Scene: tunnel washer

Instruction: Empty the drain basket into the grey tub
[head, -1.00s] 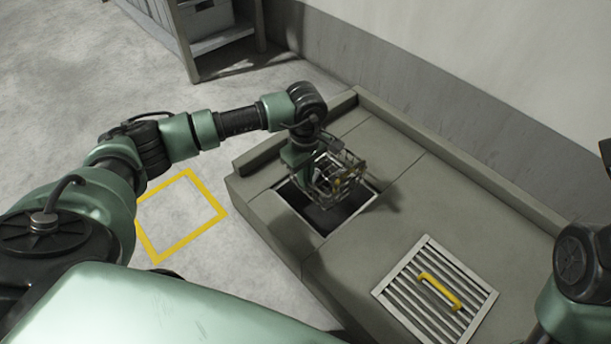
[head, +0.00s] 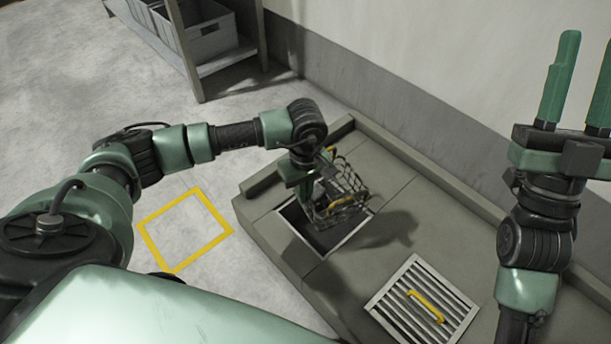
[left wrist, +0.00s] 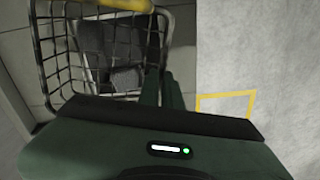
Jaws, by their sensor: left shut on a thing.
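My left gripper (head: 300,180) is shut on the wire drain basket (head: 347,182), which hangs above the open square drain hole (head: 345,238). The basket looks tilted. In the left wrist view the basket (left wrist: 52,58) is beside the fingers (left wrist: 162,88), with a yellow part (left wrist: 125,4) at its top. I cannot tell what lies in the basket. A grey tub (head: 212,44) stands on a low rack at the top left. My right gripper (head: 588,45) is raised at the right, its fingers pointing up, apart and empty.
A slatted grate (head: 390,300) with a yellow handle (head: 428,307) lies on the grey platform. A raised kerb (head: 440,180) runs along the wall side. A yellow square outline (head: 150,245) marks clear floor left of the platform. The rack's post (head: 184,55) stands beside the tub.

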